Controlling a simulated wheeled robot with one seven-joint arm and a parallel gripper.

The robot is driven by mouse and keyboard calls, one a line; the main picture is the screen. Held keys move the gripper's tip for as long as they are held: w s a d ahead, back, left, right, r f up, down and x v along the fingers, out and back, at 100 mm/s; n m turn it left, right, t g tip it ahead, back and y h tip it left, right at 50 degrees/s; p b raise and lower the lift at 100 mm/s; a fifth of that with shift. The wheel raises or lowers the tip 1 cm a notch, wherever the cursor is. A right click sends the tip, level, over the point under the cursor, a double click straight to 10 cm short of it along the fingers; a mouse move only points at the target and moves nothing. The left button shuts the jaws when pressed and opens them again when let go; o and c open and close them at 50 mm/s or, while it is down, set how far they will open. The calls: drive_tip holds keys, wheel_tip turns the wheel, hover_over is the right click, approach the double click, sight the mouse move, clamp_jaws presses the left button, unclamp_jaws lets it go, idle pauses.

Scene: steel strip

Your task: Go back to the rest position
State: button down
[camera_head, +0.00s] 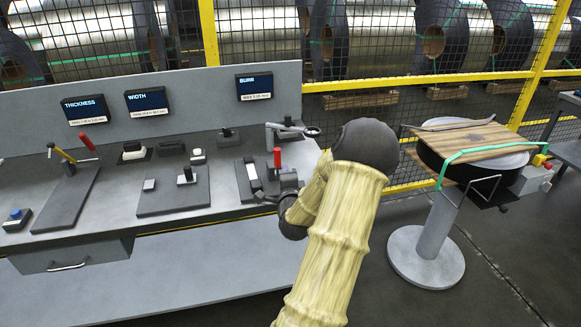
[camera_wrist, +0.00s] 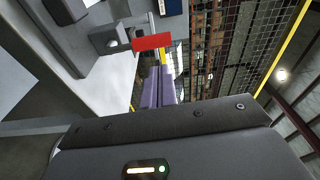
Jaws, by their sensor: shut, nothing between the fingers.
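My gripper (camera_head: 287,184) is at the right end of the grey bench, beside the burr station. In the head view it is small and dark, and my arm in its cream ribbed sleeve partly covers the area around it. In the wrist view the fingers of my gripper (camera_wrist: 165,88) are together, with nothing seen between them. A red handle (camera_head: 277,157) stands upright close to the gripper. It also shows just beyond the fingertips in the wrist view as a red handle (camera_wrist: 151,42) on a metal clamp. I cannot tell whether they touch.
The bench (camera_head: 180,222) carries thickness, width and burr stations under a back panel with screens (camera_head: 148,102). A round stand (camera_head: 427,257) with a strapped load stands to the right. A yellow-framed mesh fence (camera_head: 392,40) runs behind, with steel coils beyond. Floor in front is clear.

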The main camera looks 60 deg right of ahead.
drive_tip(key=shift+v, duration=0.95)
drive_tip(key=shift+s+d, duration=0.2)
drive_tip(key=shift+w, duration=0.1)
drive_tip(key=w+a+n+g+y+p, duration=0.1)
drive_tip(key=w+a+n+y, duration=0.3)
drive_tip(key=a, duration=0.4)
drive_tip(key=w+a+f+n+y+p, duration=0.1)
drive_tip(key=w+a+n+y+p, duration=0.2)
drive_tip(key=a+n, duration=0.45)
drive_tip(key=w+a+n+g+y, duration=0.1)
drive_tip(key=w+a+n+y, duration=0.25)
drive_tip(key=w+a, duration=0.45)
drive_tip(key=s+a+r+n+g+y+p, duration=0.1)
drive_tip(key=s+a+n, duration=0.5)
drive_tip(key=a, duration=0.6)
drive_tip(key=s+a+r+n+g+y+p, duration=0.2)
drive_tip(key=s+a+n+g, duration=0.3)
drive_tip(key=s+a, duration=0.4)
drive_tip(key=a+r+n, duration=0.1)
drive_tip(key=a, duration=0.2)
drive_tip(key=shift+s+r+n+g+p, duration=0.15)
drive_tip(key=shift+r+n+g+p, duration=0.15)
drive_tip(key=shift+g+p, duration=0.1)
